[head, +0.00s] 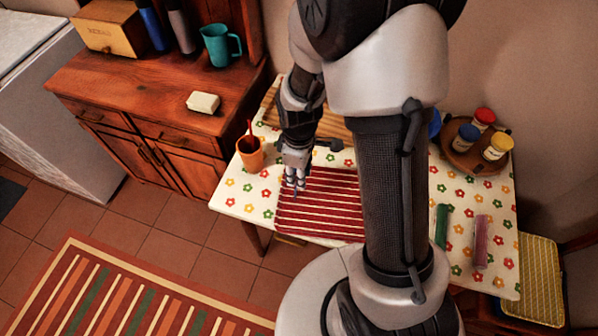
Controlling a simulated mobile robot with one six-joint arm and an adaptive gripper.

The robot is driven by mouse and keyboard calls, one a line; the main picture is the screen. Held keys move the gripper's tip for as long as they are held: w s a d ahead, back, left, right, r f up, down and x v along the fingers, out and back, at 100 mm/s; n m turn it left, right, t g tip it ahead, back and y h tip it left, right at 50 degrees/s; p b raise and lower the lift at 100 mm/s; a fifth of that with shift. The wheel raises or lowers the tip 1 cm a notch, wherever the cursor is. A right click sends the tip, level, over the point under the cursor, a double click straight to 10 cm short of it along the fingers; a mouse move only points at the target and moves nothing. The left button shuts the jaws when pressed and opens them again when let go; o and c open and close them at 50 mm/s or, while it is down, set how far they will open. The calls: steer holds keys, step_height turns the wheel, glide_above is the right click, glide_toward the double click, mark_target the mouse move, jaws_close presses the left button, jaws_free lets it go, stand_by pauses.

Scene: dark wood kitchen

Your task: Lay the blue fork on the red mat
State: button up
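The red mat (322,208), with pale stripes, lies on the flowered tablecloth, its right part hidden behind my column. My gripper (294,186) points down at the mat's left edge. Its fingers are small and blurred in this view, and I cannot tell if they are open or shut. A bluish tint shows at the fingertips, but I cannot tell whether it is the blue fork. I cannot make out the fork anywhere else.
An orange cup (250,155) with a red utensil stands left of my gripper. A wooden board (330,122) lies behind. Right of my column are a round tray with jars (497,147), a green item (442,226) and a pink item (481,240).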

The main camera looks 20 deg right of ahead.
step_height(320, 180, up, 12)
steer(key=p, duration=0.4)
steer(key=shift+r, duration=0.2)
steer(key=s+r+m+t, duration=0.4)
steer(key=s+r+m, duration=0.6)
steer(key=s+r, duration=0.5)
step_height(320, 180, up, 3)
steer(key=shift+s+d+f+m+t, duration=0.2)
steer(key=shift+d+m+t, duration=0.1)
steer(key=shift+d+m, duration=0.1)
